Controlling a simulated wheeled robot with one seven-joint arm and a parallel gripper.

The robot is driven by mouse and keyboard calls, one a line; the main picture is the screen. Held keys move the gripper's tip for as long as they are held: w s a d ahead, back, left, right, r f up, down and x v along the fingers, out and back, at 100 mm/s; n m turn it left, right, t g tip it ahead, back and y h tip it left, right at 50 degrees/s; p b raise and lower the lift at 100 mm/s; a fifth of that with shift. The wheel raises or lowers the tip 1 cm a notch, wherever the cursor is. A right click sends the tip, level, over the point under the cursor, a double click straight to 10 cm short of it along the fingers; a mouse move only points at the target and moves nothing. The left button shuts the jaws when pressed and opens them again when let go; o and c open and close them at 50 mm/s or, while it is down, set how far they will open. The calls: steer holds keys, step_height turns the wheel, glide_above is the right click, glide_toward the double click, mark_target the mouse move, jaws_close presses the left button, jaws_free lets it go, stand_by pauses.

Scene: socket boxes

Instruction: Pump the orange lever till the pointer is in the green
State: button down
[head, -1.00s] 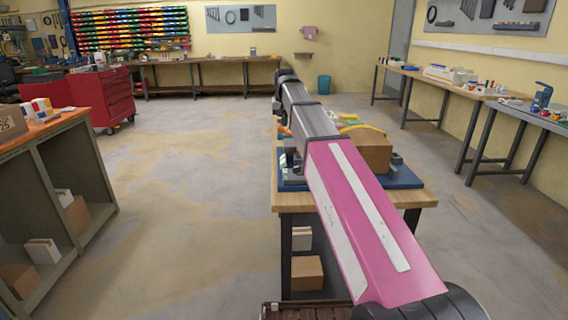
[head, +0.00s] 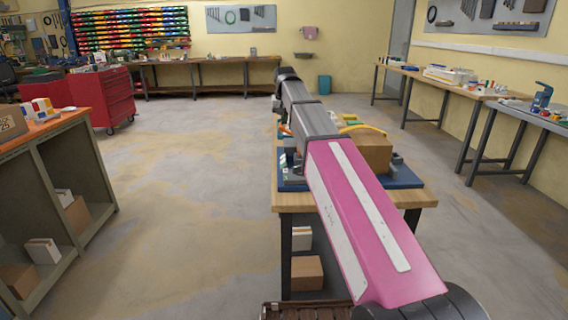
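My pink and grey arm crosses the middle of the head view and covers much of the wooden workbench (head: 420,196). A blue base plate (head: 407,180) lies on the bench, with a brown box (head: 374,154) and a yellow-orange curved piece (head: 366,129) at its right side. Grey parts (head: 289,157) show at its left side. I cannot make out the orange lever for certain; a small orange bit shows beside the arm's left edge. The pointer and its green zone cannot be made out. My gripper is hidden behind my arm.
An orange-topped shelf unit (head: 62,122) stands at the left, and a red tool cabinet (head: 104,98) behind it. Wall benches (head: 455,88) run along the right. The floor left of the workbench is clear. A cardboard box (head: 307,272) is under the workbench.

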steer(key=shift+f, duration=1.95)
steer(key=shift+r, duration=2.75)
steer(key=shift+f, duration=0.1)
steer(key=shift+f, duration=2.7)
steer(key=shift+r, duration=2.8)
